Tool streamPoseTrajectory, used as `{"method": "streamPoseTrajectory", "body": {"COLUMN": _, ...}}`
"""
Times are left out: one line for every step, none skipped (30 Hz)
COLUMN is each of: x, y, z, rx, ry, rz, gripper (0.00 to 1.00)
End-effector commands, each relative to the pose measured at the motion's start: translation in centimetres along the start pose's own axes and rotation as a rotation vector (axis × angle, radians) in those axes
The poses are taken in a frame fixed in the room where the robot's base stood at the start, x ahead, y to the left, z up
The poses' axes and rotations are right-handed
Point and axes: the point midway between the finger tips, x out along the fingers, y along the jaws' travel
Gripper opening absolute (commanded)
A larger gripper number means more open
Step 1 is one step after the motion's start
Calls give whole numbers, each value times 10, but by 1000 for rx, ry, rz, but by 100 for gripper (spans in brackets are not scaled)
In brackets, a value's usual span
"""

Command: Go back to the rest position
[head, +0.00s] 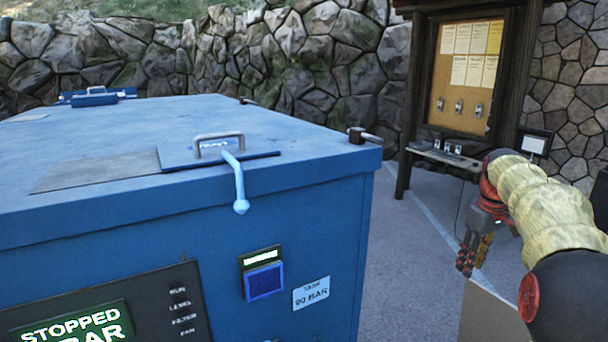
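My gripper (470,264) hangs at the right of the head view, fingers pointing down, at the end of my arm with its tan sleeve. It is in front of the paved ground, apart from the blue cabinet on its left. The fingers are small and partly overlap, so I cannot tell whether they are open or shut. I see nothing clearly held in them.
A large blue cabinet (335,215) fills the left, with a grey handle (219,143) and light-blue lever (238,185) on top. Its green display (75,322) reads STOPPED. A notice board (466,70) stands behind my arm. A stone wall (300,45) closes the back. Paving (415,260) lies between.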

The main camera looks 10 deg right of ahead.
Motion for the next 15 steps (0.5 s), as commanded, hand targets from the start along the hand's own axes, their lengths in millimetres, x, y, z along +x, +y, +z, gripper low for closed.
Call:
{"method": "streamPoseTrajectory", "body": {"x": -1, "y": -19, "z": 1, "rx": 2, "ry": 11, "rz": 8, "gripper": 30}}
{"method": "streamPoseTrajectory", "body": {"x": -3, "y": -28, "z": 2, "rx": 7, "ry": 18, "rz": 13, "gripper": 30}}
{"method": "streamPoseTrajectory", "body": {"x": -4, "y": -41, "z": 4, "rx": 13, "ry": 25, "rz": 19, "gripper": 30}}
{"method": "streamPoseTrajectory", "body": {"x": -5, "y": -51, "z": 5, "rx": 17, "ry": 33, "rz": 23, "gripper": 30}}
{"method": "streamPoseTrajectory", "body": {"x": -6, "y": -60, "z": 7, "rx": 22, "ry": 39, "rz": 27, "gripper": 30}}
{"method": "streamPoseTrajectory", "body": {"x": -7, "y": -73, "z": 10, "rx": 28, "ry": 47, "rz": 32, "gripper": 30}}
{"method": "streamPoseTrajectory", "body": {"x": -7, "y": -83, "z": 12, "rx": 32, "ry": 54, "rz": 35, "gripper": 30}}
{"method": "streamPoseTrajectory", "body": {"x": -8, "y": -92, "z": 15, "rx": 37, "ry": 61, "rz": 39, "gripper": 30}}
{"method": "streamPoseTrajectory", "body": {"x": -8, "y": -105, "z": 18, "rx": 42, "ry": 70, "rz": 43, "gripper": 30}}
{"method": "streamPoseTrajectory", "body": {"x": -8, "y": -114, "z": 21, "rx": 48, "ry": 78, "rz": 47, "gripper": 30}}
{"method": "streamPoseTrajectory", "body": {"x": -7, "y": -123, "z": 24, "rx": 52, "ry": 85, "rz": 49, "gripper": 30}}
{"method": "streamPoseTrajectory", "body": {"x": -6, "y": -136, "z": 29, "rx": 58, "ry": 94, "rz": 52, "gripper": 30}}
{"method": "streamPoseTrajectory", "body": {"x": -5, "y": -145, "z": 33, "rx": 62, "ry": 102, "rz": 55, "gripper": 30}}
{"method": "streamPoseTrajectory", "body": {"x": -4, "y": -154, "z": 36, "rx": 67, "ry": 109, "rz": 57, "gripper": 30}}
{"method": "streamPoseTrajectory", "body": {"x": -2, "y": -166, "z": 42, "rx": 73, "ry": 120, "rz": 60, "gripper": 30}}
